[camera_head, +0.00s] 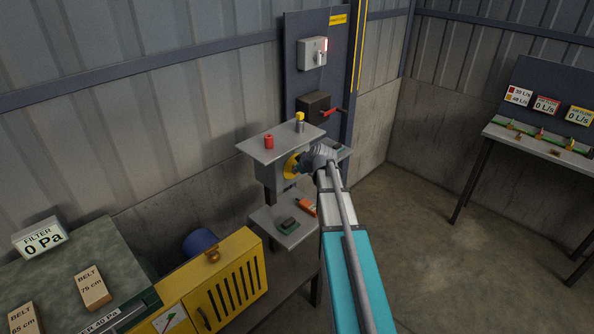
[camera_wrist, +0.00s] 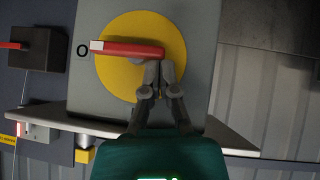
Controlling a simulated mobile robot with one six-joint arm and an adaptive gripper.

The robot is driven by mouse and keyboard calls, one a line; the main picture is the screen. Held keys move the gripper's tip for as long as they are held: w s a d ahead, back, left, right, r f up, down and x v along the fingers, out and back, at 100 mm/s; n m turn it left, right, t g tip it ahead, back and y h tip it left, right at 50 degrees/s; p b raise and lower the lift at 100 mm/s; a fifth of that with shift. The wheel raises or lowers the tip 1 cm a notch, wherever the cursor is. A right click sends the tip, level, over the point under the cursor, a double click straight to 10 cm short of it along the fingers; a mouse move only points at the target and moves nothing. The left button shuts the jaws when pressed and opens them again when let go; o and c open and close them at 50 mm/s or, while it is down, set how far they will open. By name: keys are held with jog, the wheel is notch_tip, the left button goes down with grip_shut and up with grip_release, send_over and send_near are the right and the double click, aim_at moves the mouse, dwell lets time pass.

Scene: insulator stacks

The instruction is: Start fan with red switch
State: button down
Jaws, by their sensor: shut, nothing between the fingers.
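The red switch is a red bar handle (camera_wrist: 130,49) with a white tip on a round yellow plate (camera_wrist: 140,85), in the wrist view. The white tip points at a black O mark on the grey box (camera_wrist: 83,95). My gripper (camera_wrist: 159,68) is shut and empty, with its fingertips at the handle's end away from the white tip. I cannot tell whether they touch it. In the head view the yellow plate (camera_head: 291,166) shows on the front of the box below a grey shelf, and my gripper (camera_head: 306,161) covers the handle. No fan is clearly visible.
A red cylinder (camera_head: 269,142) and a yellow-topped piece (camera_head: 300,122) stand on the shelf above. A dark box with a red lever (camera_head: 333,112) is on the panel behind. A lower shelf (camera_head: 283,222) holds small items. A yellow cabinet (camera_head: 227,285) stands at lower left.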

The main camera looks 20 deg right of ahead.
jog(key=shift+s+a+f+n+t+h+b, duration=0.2)
jog(key=shift+f+n+t+h+b, duration=0.15)
jog(key=shift+h+b, duration=0.25)
jog(key=shift+d+h, duration=0.1)
jog(key=shift+h, duration=0.2)
jog(key=shift+f+n+b, duration=0.15)
jog(key=shift+n+b, duration=0.1)
jog(key=shift+b, duration=0.15)
